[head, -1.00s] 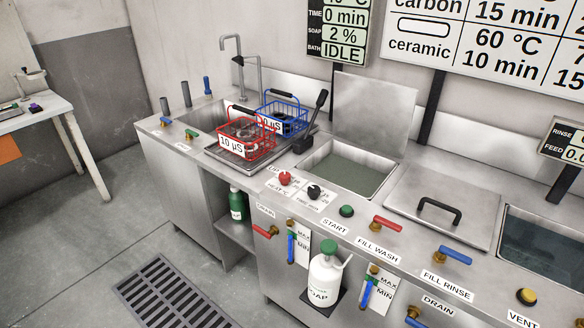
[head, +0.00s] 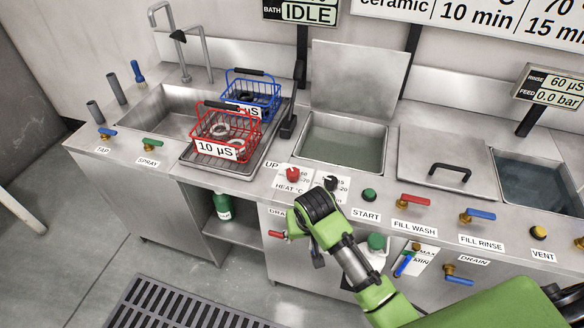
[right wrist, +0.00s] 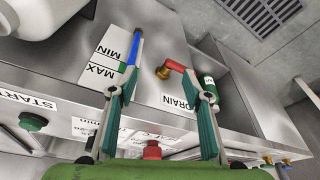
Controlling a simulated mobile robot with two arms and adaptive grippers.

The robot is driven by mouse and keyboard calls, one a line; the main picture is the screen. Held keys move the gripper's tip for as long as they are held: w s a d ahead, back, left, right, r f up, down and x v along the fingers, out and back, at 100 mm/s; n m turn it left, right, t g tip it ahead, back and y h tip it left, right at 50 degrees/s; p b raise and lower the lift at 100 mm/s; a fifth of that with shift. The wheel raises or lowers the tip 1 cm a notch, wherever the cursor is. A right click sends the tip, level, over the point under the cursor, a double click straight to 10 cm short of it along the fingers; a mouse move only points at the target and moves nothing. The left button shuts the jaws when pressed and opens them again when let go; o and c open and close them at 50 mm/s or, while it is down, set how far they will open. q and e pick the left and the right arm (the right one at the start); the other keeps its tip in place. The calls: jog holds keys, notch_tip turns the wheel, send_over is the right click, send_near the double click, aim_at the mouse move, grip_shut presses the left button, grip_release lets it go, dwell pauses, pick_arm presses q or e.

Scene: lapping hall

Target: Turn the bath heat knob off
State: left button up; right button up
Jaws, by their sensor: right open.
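The bath heat knob is the red knob (head: 292,174) on the counter front, with a "HEAT °C" label below it. In the right wrist view the red knob (right wrist: 152,150) shows low in the picture, between the bases of my fingers. My right gripper (right wrist: 165,92) is open, its two fingers wide apart with nothing between the tips. In the head view my right arm reaches in from the lower right, its hand just in front of and below the knob; the fingers are mostly hidden there. My left gripper is not in view.
A black knob (head: 331,183) stands just right of the red one, then the green start button (head: 369,195). A red drain handle (head: 278,234) and a white soap bottle (head: 372,262) are below the counter edge. Red (head: 225,130) and blue (head: 252,95) baskets stand to the left.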

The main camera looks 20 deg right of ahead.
jog(key=w+r+m, duration=0.2)
jog(key=w+r, duration=0.6)
jog(key=m+h, duration=0.2)
send_near(293, 172)
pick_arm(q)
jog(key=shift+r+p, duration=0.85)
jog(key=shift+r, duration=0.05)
pick_arm(e)
jog(key=x, duration=1)
jog(key=shift+w, duration=0.1)
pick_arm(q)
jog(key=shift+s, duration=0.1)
pick_arm(e)
jog(key=c, duration=1.1)
